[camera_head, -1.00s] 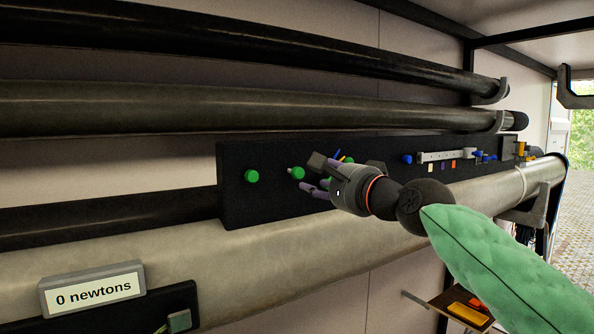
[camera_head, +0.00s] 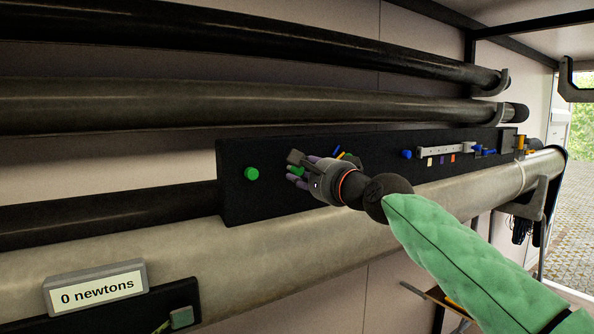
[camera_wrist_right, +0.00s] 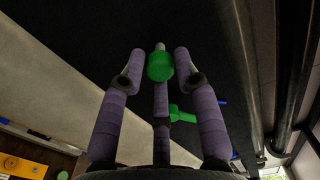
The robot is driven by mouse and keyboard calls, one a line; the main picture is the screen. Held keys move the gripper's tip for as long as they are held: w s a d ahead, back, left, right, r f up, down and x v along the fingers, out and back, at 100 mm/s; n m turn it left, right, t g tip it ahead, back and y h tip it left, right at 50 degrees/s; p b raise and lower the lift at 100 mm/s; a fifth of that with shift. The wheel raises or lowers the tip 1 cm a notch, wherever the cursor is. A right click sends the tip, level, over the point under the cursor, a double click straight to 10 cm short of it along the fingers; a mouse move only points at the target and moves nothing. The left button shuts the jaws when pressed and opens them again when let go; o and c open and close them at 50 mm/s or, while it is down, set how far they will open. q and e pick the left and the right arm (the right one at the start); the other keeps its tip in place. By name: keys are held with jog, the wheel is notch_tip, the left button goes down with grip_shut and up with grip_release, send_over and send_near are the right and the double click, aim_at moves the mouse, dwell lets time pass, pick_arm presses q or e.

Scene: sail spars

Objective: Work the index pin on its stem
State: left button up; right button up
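A green knob (camera_head: 297,171), which looks like the index pin, stands on the dark panel (camera_head: 237,205). In the right wrist view the knob (camera_wrist_right: 160,66) sits between my fingertips, with a short pale stem (camera_wrist_right: 160,46) behind it. My right gripper (camera_head: 297,172) is open around the knob, with one finger above and others below in the head view. Small gaps seem to show beside the knob, but contact with the lower finger is unclear. My left gripper is not in view.
Another green knob (camera_head: 251,174) is left on the panel. A blue knob (camera_head: 406,154) and a pale bar (camera_head: 445,151) are farther right. A long pale spar (camera_head: 120,252) runs below, dark spars above. A display (camera_head: 96,287) reads "0 newtons".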

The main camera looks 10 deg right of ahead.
grip_shut()
jog(key=shift+w+a+p, duration=0.2)
jog(key=shift+w+p, duration=0.1)
jog(key=shift+w, duration=0.2)
jog(key=o, duration=0.8)
grip_release()
jog(key=shift+c, duration=0.2)
